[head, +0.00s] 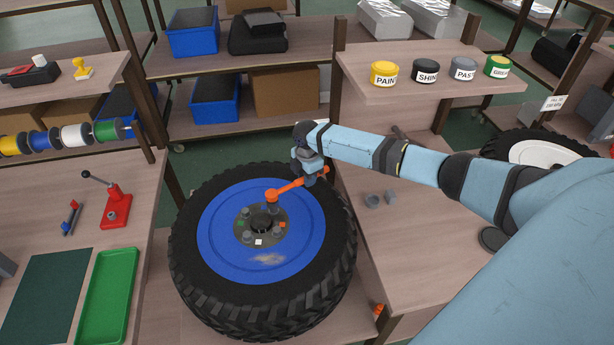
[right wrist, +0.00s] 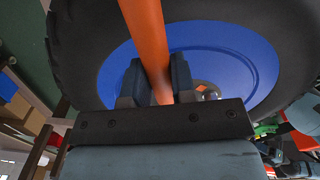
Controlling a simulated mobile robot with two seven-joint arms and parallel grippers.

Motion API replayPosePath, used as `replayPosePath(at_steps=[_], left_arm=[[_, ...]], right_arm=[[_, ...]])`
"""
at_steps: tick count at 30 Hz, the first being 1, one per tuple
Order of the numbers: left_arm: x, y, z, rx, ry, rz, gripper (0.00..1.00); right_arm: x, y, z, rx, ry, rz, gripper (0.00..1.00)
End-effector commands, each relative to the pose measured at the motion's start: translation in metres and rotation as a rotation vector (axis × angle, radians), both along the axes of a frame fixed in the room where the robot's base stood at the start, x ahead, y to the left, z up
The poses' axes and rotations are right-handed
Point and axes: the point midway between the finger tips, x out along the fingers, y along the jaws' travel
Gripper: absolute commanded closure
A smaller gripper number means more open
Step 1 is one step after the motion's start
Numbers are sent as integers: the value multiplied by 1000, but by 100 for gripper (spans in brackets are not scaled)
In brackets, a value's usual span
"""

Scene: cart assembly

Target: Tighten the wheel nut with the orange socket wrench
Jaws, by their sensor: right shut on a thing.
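The wheel has a black treaded tyre (head: 190,285) and a blue disc (head: 225,205), and lies with its face up in the head view. Its grey hub (head: 243,226) carries several nuts around a dark centre. My right gripper (head: 312,170) is shut on the handle of the orange socket wrench (head: 288,188) above the upper right of the wheel. The socket end is at the hub's upper edge and hides what is under it; I cannot tell whether it sits on a nut. The right wrist view shows the orange handle (right wrist: 149,45) between the fingers. My left gripper is not in view.
Loose grey parts (head: 380,199) lie on the right bench (head: 400,240). Paint tins (head: 384,73) stand on a shelf above it. A green tray (head: 106,290) and a red hand press (head: 116,208) are on the left bench. Shelves with blue bins (head: 215,98) stand behind.

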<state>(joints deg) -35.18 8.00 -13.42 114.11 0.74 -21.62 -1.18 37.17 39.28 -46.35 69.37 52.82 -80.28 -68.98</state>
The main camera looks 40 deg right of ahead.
Motion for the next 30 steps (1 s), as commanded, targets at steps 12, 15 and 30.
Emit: replayPosePath(at_steps=[12, 15, 30], left_arm=[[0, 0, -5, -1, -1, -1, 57], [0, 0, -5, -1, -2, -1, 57], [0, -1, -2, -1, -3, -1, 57]], right_arm=[[0, 0, -13, 0, 0, 0, 100], [0, 0, -16, 0, -1, 0, 100], [0, 0, -21, 1, -1, -1, 100]])
